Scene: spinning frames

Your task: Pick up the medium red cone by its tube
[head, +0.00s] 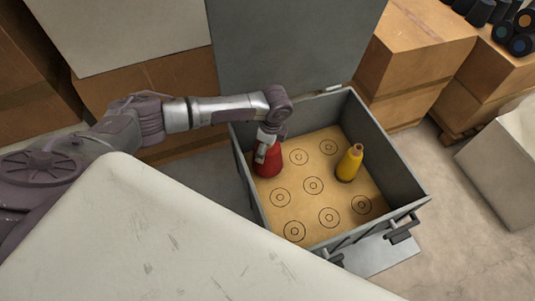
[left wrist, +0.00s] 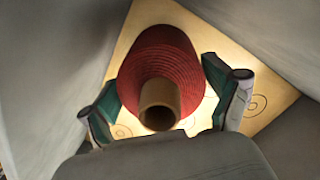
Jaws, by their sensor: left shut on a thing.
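The red cone (head: 270,166) stands in the far left corner area of the open grey crate (head: 409,184). In the left wrist view the wound red yarn (left wrist: 157,55) surrounds a tan tube (left wrist: 159,108) whose open end faces the camera. My left gripper (head: 263,152) reaches down into the crate from above and is shut on the red cone. Its two fingers (left wrist: 163,98) lie on either side of the tube end in the left wrist view. The exact contact is hard to see. My right gripper is not in view.
A smaller yellow cone (head: 349,164) stands on the tan crate floor, marked with several ringed circles. The crate's raised lid (head: 285,45) stands behind. Cardboard boxes (head: 425,40) sit around, and a pale surface (head: 150,235) fills the near left.

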